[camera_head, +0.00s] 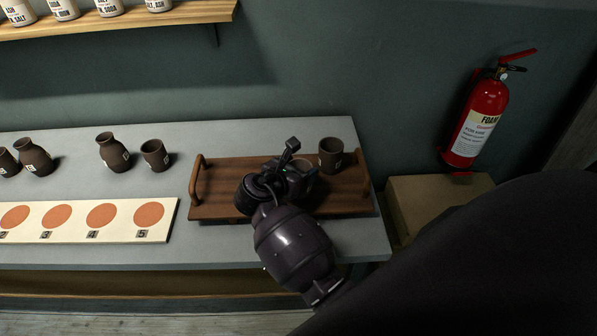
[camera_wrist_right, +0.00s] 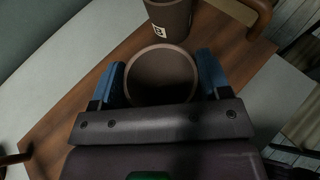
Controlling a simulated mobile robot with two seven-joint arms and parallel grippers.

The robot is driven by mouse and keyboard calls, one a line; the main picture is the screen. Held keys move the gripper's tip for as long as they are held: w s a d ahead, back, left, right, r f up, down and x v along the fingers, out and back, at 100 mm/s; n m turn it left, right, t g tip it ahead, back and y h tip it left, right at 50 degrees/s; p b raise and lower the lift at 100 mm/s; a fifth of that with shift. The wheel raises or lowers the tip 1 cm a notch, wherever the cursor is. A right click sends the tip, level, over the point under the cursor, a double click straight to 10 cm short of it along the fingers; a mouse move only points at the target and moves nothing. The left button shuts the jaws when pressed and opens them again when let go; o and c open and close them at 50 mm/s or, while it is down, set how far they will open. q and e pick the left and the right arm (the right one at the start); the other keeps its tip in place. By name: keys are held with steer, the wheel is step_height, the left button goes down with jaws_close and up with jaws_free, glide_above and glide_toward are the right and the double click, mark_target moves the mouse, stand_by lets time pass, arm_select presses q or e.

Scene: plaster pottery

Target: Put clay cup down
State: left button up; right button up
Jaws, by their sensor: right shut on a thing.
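A brown clay cup (camera_wrist_right: 161,75) sits between the blue-padded fingers of my right gripper (camera_wrist_right: 161,82) in the right wrist view, its round mouth facing the camera. The gripper is shut on it, over the wooden tray (camera_head: 226,186). In the head view my wrist hides most of this cup, and I cannot tell whether its base touches the tray. A second brown cup (camera_head: 331,154) stands upright at the tray's right end. It also shows just beyond the held cup in the right wrist view (camera_wrist_right: 172,18), with a label on its side. My left gripper is not in view.
Brown vases (camera_head: 112,152) and another cup (camera_head: 155,155) stand on the grey table (camera_head: 260,140) left of the tray. A board with orange discs (camera_head: 149,216) lies at the front. A fire extinguisher (camera_head: 477,120) is at right, above a cardboard box (camera_head: 420,205).

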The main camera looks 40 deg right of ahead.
steer(key=shift+f, duration=0.3)
steer(key=shift+f, duration=0.1)
steer(key=o, duration=0.6)
steer(key=shift+f, duration=0.1)
steer(key=o, duration=0.4)
steer(key=shift+r, duration=0.2)
